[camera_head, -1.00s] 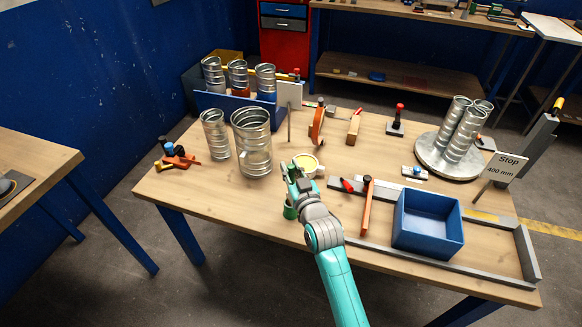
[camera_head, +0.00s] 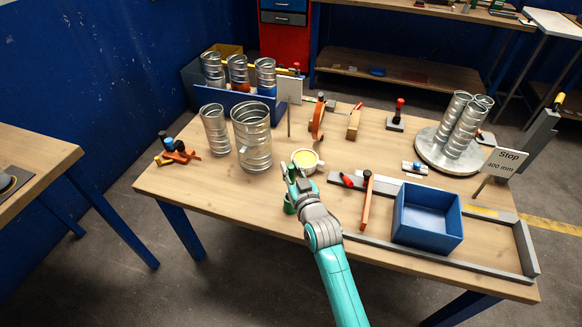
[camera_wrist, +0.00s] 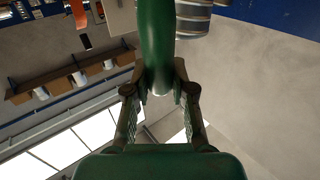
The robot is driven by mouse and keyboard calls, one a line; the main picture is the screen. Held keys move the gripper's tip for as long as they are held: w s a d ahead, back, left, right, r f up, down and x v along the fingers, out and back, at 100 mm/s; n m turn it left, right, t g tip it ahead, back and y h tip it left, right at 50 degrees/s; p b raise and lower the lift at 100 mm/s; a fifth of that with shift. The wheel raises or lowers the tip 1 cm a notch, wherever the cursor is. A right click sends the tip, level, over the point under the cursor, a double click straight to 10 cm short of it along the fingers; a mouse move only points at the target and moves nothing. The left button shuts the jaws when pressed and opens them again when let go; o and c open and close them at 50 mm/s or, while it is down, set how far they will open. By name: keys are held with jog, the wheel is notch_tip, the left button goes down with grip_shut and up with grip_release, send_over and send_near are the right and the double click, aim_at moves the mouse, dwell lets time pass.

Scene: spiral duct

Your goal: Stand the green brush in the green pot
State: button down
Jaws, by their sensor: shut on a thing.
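My gripper (camera_head: 290,174) is over the front part of the workbench, beside the cream cup (camera_head: 305,161). In the wrist view my gripper (camera_wrist: 158,98) is shut on a smooth green handle, the green brush (camera_wrist: 156,45), which runs up out of the picture and narrows between the fingers. The brush's far end is outside the wrist view. A small round green thing (camera_head: 288,208), seemingly the green pot, shows just below the gripper near the bench's front edge. My gripper partly covers it, and I cannot tell whether the brush touches it.
Two metal ducts (camera_head: 253,145) stand to the left. More ducts stand on a round plate (camera_head: 433,154) at the back right. The bench's front left is clear.

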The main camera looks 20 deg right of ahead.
jog(key=shift+f, duration=0.95)
jog(key=c, duration=0.9)
grip_release()
jog(key=shift+s, duration=0.1)
jog(key=s, duration=1.2)
jog(key=shift+d, duration=0.15)
jog(key=shift+w, duration=0.1)
